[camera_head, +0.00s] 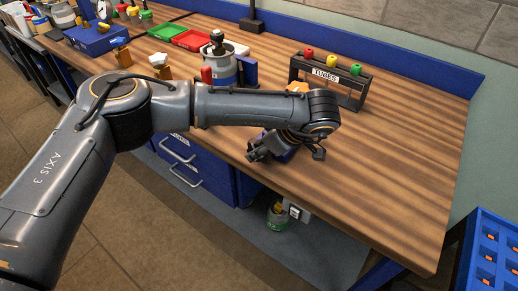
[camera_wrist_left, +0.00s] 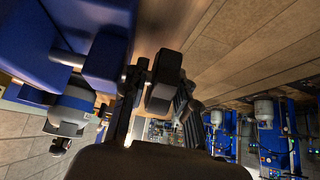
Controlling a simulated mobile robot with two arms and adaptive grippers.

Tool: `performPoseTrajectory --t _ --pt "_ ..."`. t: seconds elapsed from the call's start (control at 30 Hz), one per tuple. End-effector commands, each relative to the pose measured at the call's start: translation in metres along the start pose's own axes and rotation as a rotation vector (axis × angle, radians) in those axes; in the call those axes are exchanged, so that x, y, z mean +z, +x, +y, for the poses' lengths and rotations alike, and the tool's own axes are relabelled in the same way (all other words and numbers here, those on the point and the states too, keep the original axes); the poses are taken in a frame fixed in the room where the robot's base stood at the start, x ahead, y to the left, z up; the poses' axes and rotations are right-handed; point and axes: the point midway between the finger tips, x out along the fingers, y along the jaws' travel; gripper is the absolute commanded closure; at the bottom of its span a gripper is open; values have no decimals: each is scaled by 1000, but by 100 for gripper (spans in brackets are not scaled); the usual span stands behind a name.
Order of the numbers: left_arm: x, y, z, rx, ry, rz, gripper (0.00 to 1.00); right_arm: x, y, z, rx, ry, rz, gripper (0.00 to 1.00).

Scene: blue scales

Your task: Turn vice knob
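A blue body that looks like the vice shows as a small patch (camera_head: 291,155) at the table's front edge, mostly hidden behind my left wrist. In the left wrist view, large blue blocks (camera_wrist_left: 48,42) with a short metal rod fill the upper left, close to the fingers. My left gripper (camera_head: 262,149) hangs at the front edge, pointing left and down, right beside the blue body. Its dark fingers (camera_wrist_left: 146,88) also show in the wrist view; whether they close on anything is unclear. I cannot make out the knob clearly. My right gripper is out of view.
The wooden workbench (camera_head: 400,165) is clear on the right. A tubes rack (camera_head: 326,76) stands behind my wrist, and a grey canister (camera_head: 220,68) behind my forearm. Red (camera_head: 193,40) and green trays lie farther back. Blue drawers (camera_head: 205,172) sit below the front edge.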

Motion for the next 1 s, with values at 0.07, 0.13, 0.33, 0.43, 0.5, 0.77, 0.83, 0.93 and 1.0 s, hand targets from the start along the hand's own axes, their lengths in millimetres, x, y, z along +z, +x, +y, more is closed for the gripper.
performPoseTrajectory --t 0.07,0.13,0.33,0.43,0.5,0.77,0.83,0.93,1.0 --pt "0 0 0 0 0 0 70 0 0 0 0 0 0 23" --pt "0 0 0 0 0 0 70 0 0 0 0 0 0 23" --pt "0 -5 0 1 0 0 70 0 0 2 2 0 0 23" --pt "0 -19 1 3 1 0 70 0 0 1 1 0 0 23" --pt "0 -32 1 4 0 1 70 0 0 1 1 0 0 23" --pt "0 -87 1 4 0 1 70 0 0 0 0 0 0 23" --pt "0 -99 0 3 1 2 70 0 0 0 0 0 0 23" --pt "0 -111 1 1 0 0 70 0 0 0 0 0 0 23" --pt "0 -116 0 1 0 0 70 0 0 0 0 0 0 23"
